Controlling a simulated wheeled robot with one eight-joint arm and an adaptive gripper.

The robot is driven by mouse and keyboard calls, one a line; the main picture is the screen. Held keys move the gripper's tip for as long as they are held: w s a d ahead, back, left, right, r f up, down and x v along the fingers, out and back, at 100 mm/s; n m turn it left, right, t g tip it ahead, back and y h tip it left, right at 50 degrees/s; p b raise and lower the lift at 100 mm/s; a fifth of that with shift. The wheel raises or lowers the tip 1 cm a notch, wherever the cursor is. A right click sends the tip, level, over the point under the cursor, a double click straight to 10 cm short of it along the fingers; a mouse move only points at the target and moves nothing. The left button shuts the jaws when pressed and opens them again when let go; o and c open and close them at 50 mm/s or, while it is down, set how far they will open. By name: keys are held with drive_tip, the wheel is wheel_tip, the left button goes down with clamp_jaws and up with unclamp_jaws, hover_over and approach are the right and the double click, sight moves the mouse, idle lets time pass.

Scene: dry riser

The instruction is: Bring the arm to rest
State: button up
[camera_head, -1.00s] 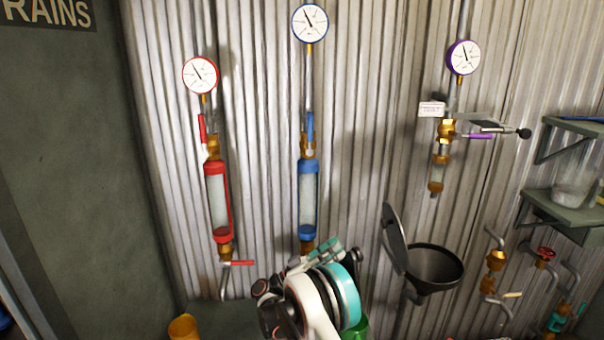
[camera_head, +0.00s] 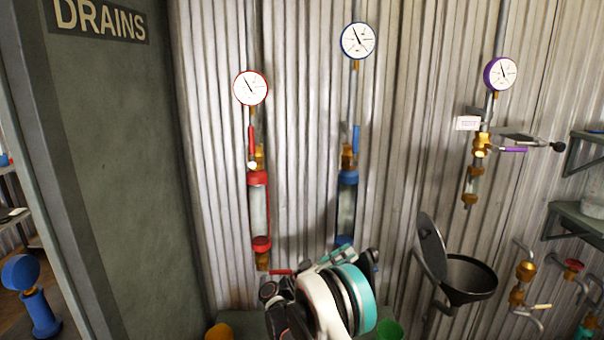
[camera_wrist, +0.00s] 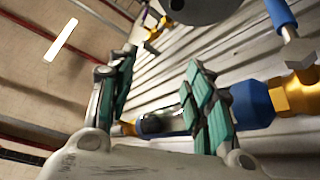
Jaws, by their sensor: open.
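My arm, white with teal bands, rises from the bottom of the head view. My gripper (camera_head: 345,258) sits in front of the lower end of the blue sight-glass tube (camera_head: 347,212) and hides part of it. In the wrist view my gripper (camera_wrist: 163,92) has its two teal-padded fingers spread apart. I see nothing held between them. The blue-collared tube (camera_wrist: 252,105) with its brass fitting (camera_wrist: 294,93) lies behind the right finger. Whether the fingers touch it I cannot tell.
A red sight-glass tube (camera_head: 260,210) stands left of the blue one. A black funnel with a raised lid (camera_head: 470,280) is at right. A dark green panel (camera_head: 120,180) and a blue object (camera_head: 38,300) are at left.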

drive_tip(key=d+r+n+y, duration=0.4)
drive_tip(key=d+r+y, duration=0.2)
drive_tip(key=d+r, duration=0.4)
drive_tip(key=s+d+r+n+y, duration=0.3)
drive_tip(key=s+d+r+y, duration=0.2)
drive_tip(key=s, duration=0.4)
drive_tip(key=s+a+f+y, duration=0.2)
drive_tip(key=s+y, duration=0.2)
drive_tip(key=s, duration=0.6)
drive_tip(key=s+a+f+n+t+y, duration=0.1)
drive_tip(key=s+a+f+y, duration=0.1)
drive_tip(key=s, duration=0.9)
drive_tip(key=s+a+f+n+y, duration=0.1)
drive_tip(key=s+y, duration=0.4)
drive_tip(key=s, duration=0.5)
drive_tip(key=a+f, duration=0.1)
drive_tip(key=a, duration=0.1)
drive_tip(key=shift+s+a+t+y, duration=0.3)
drive_tip(key=shift+y, duration=0.1)
drive_tip(key=shift+d+r, duration=0.1)
